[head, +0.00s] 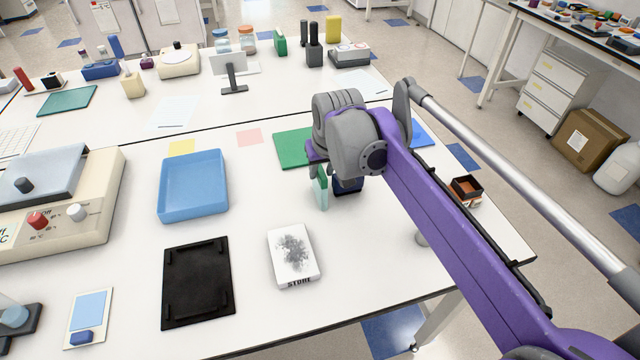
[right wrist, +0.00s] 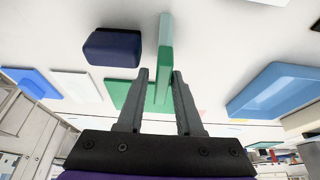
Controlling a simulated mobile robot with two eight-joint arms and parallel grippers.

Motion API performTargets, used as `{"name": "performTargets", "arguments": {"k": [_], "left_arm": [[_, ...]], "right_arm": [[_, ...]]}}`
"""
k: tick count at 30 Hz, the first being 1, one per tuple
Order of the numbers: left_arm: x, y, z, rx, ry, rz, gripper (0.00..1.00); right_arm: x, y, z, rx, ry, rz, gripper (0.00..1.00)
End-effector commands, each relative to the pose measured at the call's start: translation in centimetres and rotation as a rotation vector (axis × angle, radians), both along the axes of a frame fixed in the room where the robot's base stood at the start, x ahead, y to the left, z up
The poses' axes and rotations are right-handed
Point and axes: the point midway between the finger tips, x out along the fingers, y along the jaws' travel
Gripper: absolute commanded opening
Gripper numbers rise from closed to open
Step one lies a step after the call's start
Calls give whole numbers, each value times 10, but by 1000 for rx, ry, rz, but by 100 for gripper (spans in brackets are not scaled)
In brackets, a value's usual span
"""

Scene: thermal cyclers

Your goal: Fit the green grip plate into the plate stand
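The green grip plate (head: 320,190) stands on edge below my right gripper, seen nearly edge-on in the right wrist view (right wrist: 165,50). My right gripper (right wrist: 161,75) has one finger on each side of the plate. A gap shows at least on the left finger's side, so it looks open around the plate. A black frame with raised bars (head: 198,285), which looks like the plate stand, lies flat and empty at the front left. My left gripper is not in view.
A dark blue block (right wrist: 113,47) is close beside the plate. A green mat (head: 290,150) lies behind it. A white box marked STORE (head: 293,255) sits right of the black frame, and a blue tray (head: 193,187) stands behind the frame. White table is bare between them.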

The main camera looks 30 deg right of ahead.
Motion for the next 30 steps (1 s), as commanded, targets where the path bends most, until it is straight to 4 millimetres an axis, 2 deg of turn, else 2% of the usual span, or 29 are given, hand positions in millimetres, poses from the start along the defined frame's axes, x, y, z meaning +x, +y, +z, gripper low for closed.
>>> {"name": "performTargets", "arguments": {"k": [12,20,26,30], "left_arm": [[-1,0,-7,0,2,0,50],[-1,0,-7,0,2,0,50],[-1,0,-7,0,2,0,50],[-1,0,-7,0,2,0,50]], "right_arm": [[19,-2,-47,0,0,0,35],[19,-3,-49,0,0,0,35],[19,-3,-49,0,0,0,0],[19,-3,-49,0,0,0,0]]}}
